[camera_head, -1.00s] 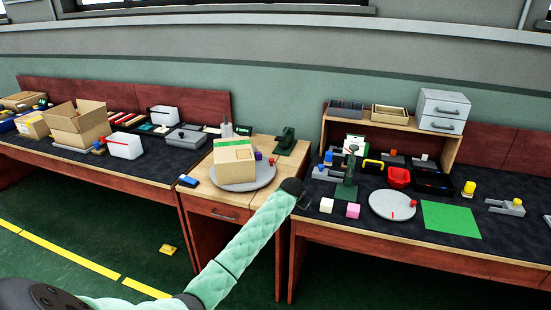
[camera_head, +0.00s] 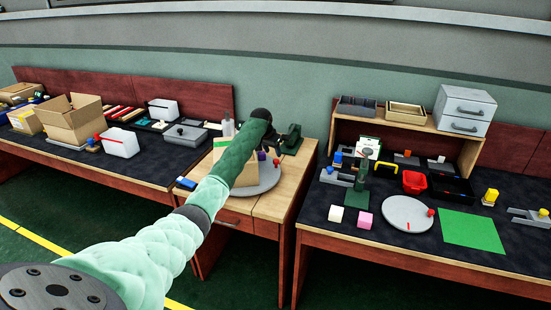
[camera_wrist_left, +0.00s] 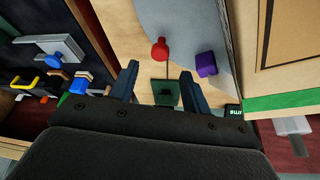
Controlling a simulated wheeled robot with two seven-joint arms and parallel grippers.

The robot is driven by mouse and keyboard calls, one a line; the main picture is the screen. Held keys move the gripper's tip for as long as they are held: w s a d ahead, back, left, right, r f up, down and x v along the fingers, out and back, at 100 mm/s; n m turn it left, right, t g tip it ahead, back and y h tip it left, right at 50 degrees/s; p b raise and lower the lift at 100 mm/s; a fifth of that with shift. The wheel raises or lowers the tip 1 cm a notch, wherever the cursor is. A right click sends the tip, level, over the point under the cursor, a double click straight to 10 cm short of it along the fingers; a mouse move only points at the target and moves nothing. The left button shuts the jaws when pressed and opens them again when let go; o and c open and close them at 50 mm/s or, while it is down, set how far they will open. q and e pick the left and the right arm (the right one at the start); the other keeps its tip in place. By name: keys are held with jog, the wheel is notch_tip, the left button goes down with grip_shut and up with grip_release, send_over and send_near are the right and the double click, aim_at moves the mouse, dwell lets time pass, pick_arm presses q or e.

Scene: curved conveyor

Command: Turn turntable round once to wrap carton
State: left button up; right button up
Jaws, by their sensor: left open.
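The grey turntable (camera_head: 268,184) lies on a small wooden table, with the tan carton (camera_head: 247,174) on it, partly hidden by my left arm. In the left wrist view the turntable (camera_wrist_left: 190,25) shows a red knob (camera_wrist_left: 158,48) at its edge and a purple block (camera_wrist_left: 205,63) beside the carton (camera_wrist_left: 290,45), which has a green strip. My left gripper (camera_wrist_left: 158,87) is open and empty, its fingertips short of the red knob in that picture. In the head view the arm hides most of this gripper. My right gripper is not in view.
A dark green stand (camera_head: 291,138) is behind the turntable. A blue-and-black item (camera_head: 186,183) lies at the table's left front. The right bench holds a second grey disc (camera_head: 405,213), a green mat (camera_head: 472,230) and small blocks. The left bench holds an open box (camera_head: 72,122).

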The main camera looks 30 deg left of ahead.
aim_at(276, 160)
pick_arm(q)
jog(key=p+x, duration=0.1)
jog(key=x, duration=0.5)
jog(key=shift+w+f, duration=0.15)
jog(key=shift+f, duration=0.1)
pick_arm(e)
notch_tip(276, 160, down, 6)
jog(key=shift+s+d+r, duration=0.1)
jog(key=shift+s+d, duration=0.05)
pick_arm(q)
grip_shut()
